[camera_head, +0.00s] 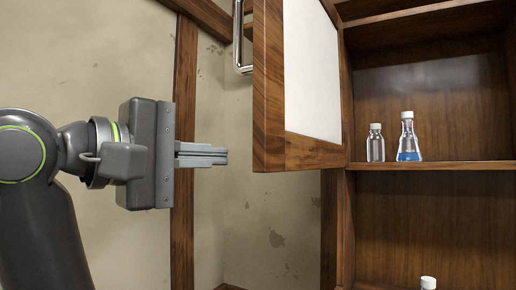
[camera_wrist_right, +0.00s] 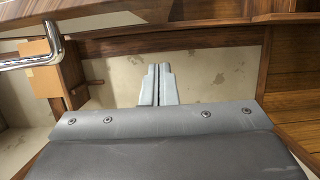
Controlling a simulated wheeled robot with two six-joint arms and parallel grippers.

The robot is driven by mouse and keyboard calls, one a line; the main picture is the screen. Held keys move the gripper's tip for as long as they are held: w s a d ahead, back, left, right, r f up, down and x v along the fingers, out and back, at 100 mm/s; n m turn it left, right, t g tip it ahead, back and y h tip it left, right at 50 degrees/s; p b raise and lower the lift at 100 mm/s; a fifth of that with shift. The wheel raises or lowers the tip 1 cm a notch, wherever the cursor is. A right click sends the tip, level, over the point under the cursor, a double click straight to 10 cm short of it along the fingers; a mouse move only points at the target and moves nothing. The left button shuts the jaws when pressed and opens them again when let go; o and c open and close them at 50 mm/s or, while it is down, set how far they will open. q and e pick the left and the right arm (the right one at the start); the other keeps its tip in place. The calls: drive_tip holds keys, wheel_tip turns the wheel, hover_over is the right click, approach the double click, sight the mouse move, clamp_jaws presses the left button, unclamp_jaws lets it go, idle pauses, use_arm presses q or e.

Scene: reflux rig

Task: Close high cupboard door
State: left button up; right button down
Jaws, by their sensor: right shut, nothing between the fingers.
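The high cupboard door (camera_head: 268,120) stands open in the head view, with a wooden frame and a white panel (camera_head: 312,75). Its chrome handle (camera_head: 238,45) is on the left face, near the top of the picture. A chrome handle also shows at the left of the right wrist view (camera_wrist_right: 28,61). My right gripper (camera_head: 224,155) is shut and empty, left of the door's lower edge, with a gap between them in the picture. Its closed fingers show in the right wrist view (camera_wrist_right: 159,72). My left gripper is not in view.
The open cupboard has a shelf (camera_head: 440,165) holding a small clear bottle (camera_head: 375,146) and a flask with blue liquid (camera_head: 408,145). Another white-capped container (camera_head: 428,283) shows partly below. A wooden post (camera_head: 185,90) stands against the stained wall (camera_head: 85,60) behind my gripper.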

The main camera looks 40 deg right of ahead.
sight(259, 157)
drive_tip(key=s+d, duration=0.1)
drive_tip(key=s+d+p, duration=0.1)
drive_tip(key=d, duration=0.1)
drive_tip(key=s+d+p, duration=0.1)
drive_tip(key=d, duration=0.1)
drive_tip(key=shift+s+d+r, duration=0.1)
drive_tip(key=shift+d, duration=0.25)
drive_tip(key=shift+s, duration=0.1)
